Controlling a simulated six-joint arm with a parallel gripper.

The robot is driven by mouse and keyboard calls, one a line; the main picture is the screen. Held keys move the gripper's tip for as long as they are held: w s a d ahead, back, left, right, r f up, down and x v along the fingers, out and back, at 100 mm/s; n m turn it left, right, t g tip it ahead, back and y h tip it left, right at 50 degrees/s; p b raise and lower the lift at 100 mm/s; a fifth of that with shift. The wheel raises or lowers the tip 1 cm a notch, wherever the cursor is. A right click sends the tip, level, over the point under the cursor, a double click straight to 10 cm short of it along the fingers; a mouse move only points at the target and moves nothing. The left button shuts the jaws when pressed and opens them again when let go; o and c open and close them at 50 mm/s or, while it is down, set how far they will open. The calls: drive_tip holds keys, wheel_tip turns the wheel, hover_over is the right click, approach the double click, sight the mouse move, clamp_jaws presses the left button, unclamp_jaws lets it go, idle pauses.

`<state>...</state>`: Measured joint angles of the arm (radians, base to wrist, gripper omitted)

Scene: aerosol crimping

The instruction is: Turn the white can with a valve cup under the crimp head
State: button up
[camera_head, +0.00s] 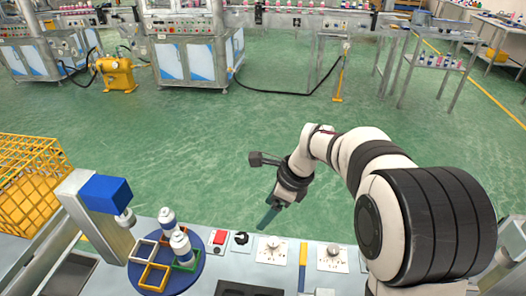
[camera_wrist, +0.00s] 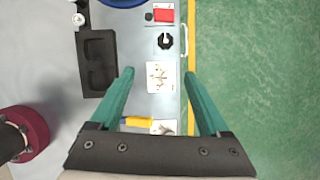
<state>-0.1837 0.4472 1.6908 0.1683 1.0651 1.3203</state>
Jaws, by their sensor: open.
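A blue turntable (camera_head: 190,284) carries coloured square frames, with white, yellow and green ones visible. Two white cans stand upright on it: a rear can (camera_head: 167,223) and a front can (camera_head: 181,247) at the green frame. I cannot tell which has a valve cup. The blue crimp head (camera_head: 106,194) on its grey post is left of the cans; its nozzle is above the turntable's left side, near the empty white frame (camera_head: 143,251). My gripper (camera_head: 268,218) is open and empty, right of the turntable. In the wrist view my gripper (camera_wrist: 158,76) is above a white dial plate (camera_wrist: 160,84).
A red button (camera_head: 218,238) and black knob (camera_head: 240,239) lie between turntable and dial plates (camera_head: 271,249). A dark recessed tray (camera_wrist: 97,65) sits beside them. A yellow wire basket (camera_head: 30,180) stands at left.

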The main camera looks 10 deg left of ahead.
sight(242, 237)
drive_tip(key=shift+m, duration=0.4)
drive_tip(key=x, duration=0.5)
drive_tip(key=w+x, duration=0.1)
drive_tip(key=x, duration=1.1)
drive_tip(key=shift+w+a, duration=0.15)
drive_tip(key=shift+a, duration=0.05)
clamp_jaws()
